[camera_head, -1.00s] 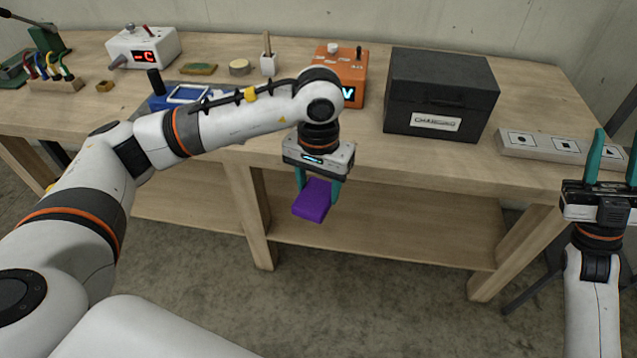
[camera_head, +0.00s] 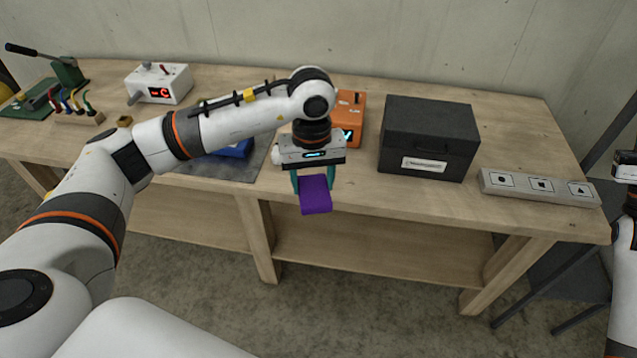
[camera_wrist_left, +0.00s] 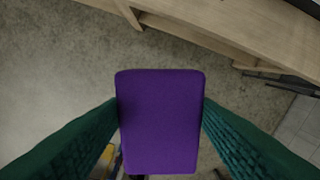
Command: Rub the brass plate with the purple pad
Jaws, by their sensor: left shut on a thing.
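The purple pad (camera_head: 315,195) is held by my left gripper (camera_head: 313,184), which is shut on it. The pad hangs in the air just in front of the table's front edge. In the left wrist view the purple pad (camera_wrist_left: 160,120) fills the middle, between the teal fingers. I cannot make out the brass plate now; my left arm covers part of the tabletop. My right gripper (camera_head: 625,165) is cut off by the right edge, and its fingers do not show clearly.
The wooden table (camera_head: 400,200) carries a black box (camera_head: 428,140), a button strip (camera_head: 540,187), an orange device (camera_head: 351,118), a white device (camera_head: 158,84), a small brass block (camera_head: 124,121) and a blue device (camera_head: 235,149) on a grey mat. The back right tabletop is clear.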

